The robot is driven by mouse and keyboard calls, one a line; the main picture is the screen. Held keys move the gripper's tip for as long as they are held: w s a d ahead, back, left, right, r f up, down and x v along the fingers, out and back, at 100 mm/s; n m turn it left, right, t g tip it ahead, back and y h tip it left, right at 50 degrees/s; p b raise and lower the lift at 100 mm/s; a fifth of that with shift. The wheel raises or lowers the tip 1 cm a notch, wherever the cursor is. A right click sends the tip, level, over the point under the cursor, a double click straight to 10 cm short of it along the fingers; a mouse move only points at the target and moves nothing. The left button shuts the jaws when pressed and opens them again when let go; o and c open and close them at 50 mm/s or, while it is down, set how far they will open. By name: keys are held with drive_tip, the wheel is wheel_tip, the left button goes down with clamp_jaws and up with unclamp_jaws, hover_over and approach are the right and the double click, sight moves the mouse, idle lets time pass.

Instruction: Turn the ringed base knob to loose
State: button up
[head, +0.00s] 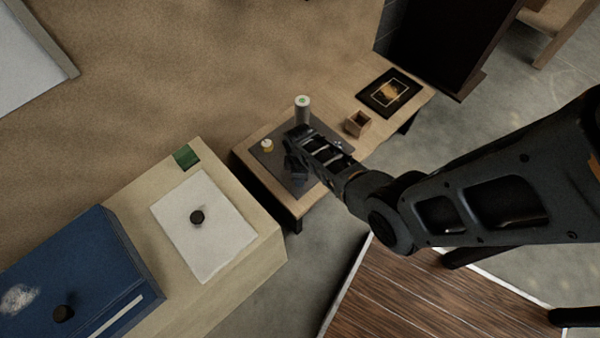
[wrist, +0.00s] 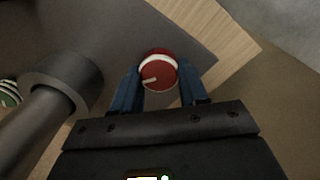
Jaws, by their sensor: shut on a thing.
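In the wrist view, a round red knob (wrist: 159,72) with a white ring around it and a pale pointer line toward its lower left sits at the edge of a grey mat. My gripper (wrist: 160,88) is shut on this knob, with one blue finger on each side. In the head view, my gripper (head: 294,165) is low over the grey mat (head: 268,174) on the wooden bench, and hides the knob there.
A small open wooden box (head: 357,123) and a dark framed picture (head: 389,93) are to the right. A dark post (wrist: 62,82) stands close left in the wrist view.

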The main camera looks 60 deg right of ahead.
drive_tip(key=n, duration=0.6)
drive_tip(key=shift+s+n, duration=0.1)
drive_tip(key=shift+n, duration=0.2)
idle(0.4)
drive_tip(key=o, duration=1)
drive_tip(key=shift+o, duration=0.2)
drive_tip(key=shift+s+a+r+p, duration=0.1)
drive_tip(key=shift+r+p, duration=0.8)
drive_tip(key=shift+r, duration=1.05)
drive_tip(key=shift+s+r+p, duration=0.1)
drive_tip(key=shift+r+p, duration=0.75)
drive_tip(key=shift+r, duration=1.1)
